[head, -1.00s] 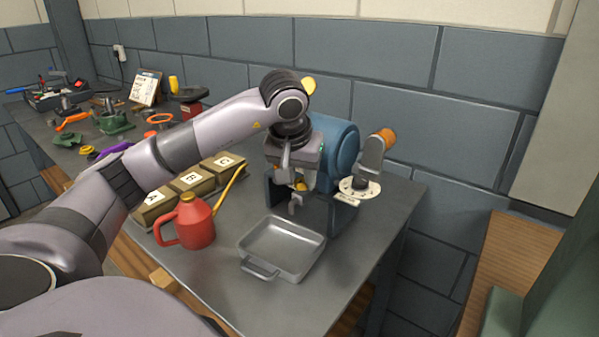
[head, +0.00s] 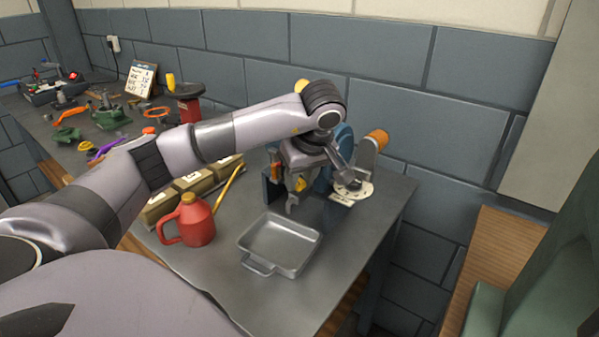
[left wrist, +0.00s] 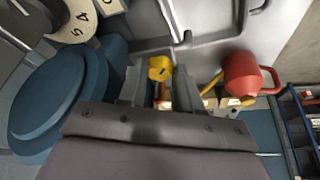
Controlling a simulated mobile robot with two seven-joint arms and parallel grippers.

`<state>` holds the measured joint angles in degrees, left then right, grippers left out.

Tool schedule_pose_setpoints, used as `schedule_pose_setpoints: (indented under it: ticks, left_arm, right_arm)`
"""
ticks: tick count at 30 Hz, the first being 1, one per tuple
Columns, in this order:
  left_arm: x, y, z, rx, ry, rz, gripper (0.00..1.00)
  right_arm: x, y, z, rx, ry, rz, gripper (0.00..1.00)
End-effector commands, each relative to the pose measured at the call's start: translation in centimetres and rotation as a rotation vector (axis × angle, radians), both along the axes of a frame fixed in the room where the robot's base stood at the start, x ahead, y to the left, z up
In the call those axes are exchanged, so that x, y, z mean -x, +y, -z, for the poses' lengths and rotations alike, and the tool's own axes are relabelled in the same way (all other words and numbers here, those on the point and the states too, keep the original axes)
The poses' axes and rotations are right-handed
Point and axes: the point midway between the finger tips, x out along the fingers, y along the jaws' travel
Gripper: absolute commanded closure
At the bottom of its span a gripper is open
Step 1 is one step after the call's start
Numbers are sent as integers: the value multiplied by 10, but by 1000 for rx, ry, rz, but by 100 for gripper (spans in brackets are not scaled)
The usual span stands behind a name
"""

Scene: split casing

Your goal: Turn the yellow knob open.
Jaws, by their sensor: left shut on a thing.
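The yellow knob (head: 300,184) is on the front of the blue machine (head: 322,182), low on its near side. In the left wrist view the knob (left wrist: 160,68) shows between the two fingertips. My left gripper (head: 294,192) reaches down to it from above and is shut on it; the fingers also show in the left wrist view (left wrist: 159,86). The machine's round blue body (left wrist: 58,102) fills the left of that view. My arm hides much of the machine in the head view. My right gripper is not in view.
A grey tray (head: 280,268) lies in front of the machine. A red oil can (head: 188,222) with a long yellow spout stands left of it, before lettered boxes (head: 160,206). A white dial plate (head: 354,191) and an orange-ended lever (head: 376,140) are at the right.

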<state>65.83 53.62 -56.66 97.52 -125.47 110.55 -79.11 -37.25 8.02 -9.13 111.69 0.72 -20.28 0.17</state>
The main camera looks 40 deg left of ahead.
Motion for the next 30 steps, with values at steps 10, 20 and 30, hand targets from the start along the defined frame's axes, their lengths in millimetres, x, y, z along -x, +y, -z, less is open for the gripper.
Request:
schedule_pose_setpoints:
  ticks: [10, 20, 30]
  left_arm:
    - [-2, 1, -2, -1, -5, -79, 97]
    - [-2, 1, -2, -1, -6, -82, 97]
    - [-2, 0, -1, 0, -7, -79, 41]
  right_arm:
    - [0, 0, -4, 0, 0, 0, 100]
    - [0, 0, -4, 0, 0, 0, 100]
    - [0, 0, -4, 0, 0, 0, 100]
